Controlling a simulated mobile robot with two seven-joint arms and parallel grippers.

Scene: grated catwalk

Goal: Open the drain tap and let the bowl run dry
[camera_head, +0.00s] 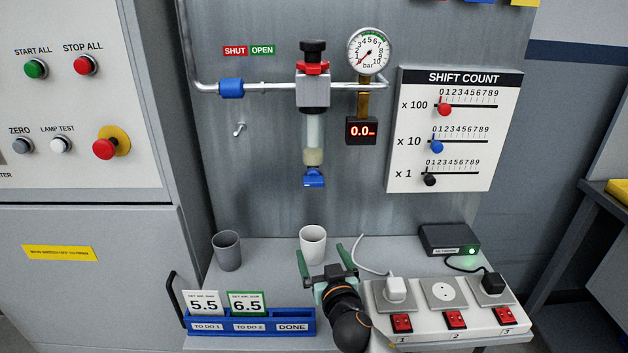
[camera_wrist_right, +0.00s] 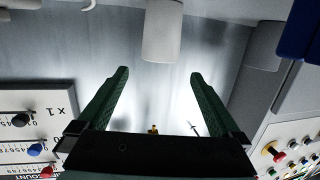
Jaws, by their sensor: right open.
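The clear filter bowl (camera_head: 313,135) hangs under the grey regulator body (camera_head: 313,92), with cloudy yellowish liquid in its lower part. The blue drain tap (camera_head: 314,178) is at its bottom end. A white cup (camera_head: 313,245) stands upright on the bench below the tap; it also shows in the wrist view (camera_wrist_right: 162,32). My right gripper (camera_head: 331,246) is open and empty, low over the bench at the cup. In the wrist view its green fingers (camera_wrist_right: 158,72) stand apart, with the cup beyond the tips, between their lines. My left gripper is not in view.
A grey cup (camera_head: 227,250) stands left of the white one. A blue card rack (camera_head: 250,326), a socket strip (camera_head: 447,325) and a black box (camera_head: 449,241) occupy the bench. The gauge (camera_head: 369,51) and digital display (camera_head: 361,131) sit right of the bowl; a peg (camera_head: 239,129) is left.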

